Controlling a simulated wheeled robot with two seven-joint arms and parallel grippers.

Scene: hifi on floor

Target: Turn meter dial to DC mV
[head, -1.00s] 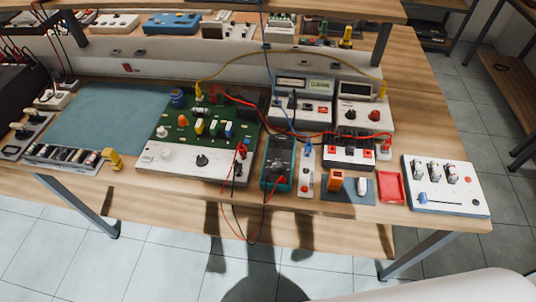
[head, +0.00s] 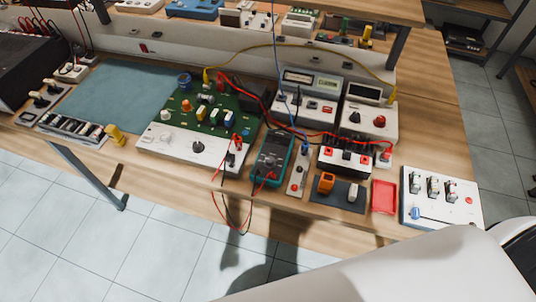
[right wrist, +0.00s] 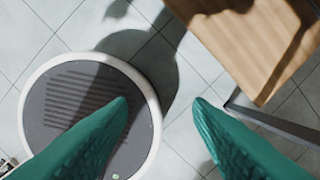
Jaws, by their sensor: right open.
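The meter (head: 272,157) is a dark handheld multimeter with a teal edge, lying on the workbench near its front edge in the head view. Its dial (head: 268,168) is on its lower part; the dial's setting is too small to read. Red leads run from the meter's lower end. My right gripper (right wrist: 160,102) shows in the right wrist view with two green fingers wide apart and nothing between them. It is above the floor beside the bench, away from the meter. My left gripper is not in view.
A green circuit board (head: 205,112) with a white control panel stands left of the meter. A narrow white switch strip (head: 297,178) is close on its right. A red tray (head: 384,197) and a white lever box (head: 440,197) stand farther right. Loose leads hang over the front edge.

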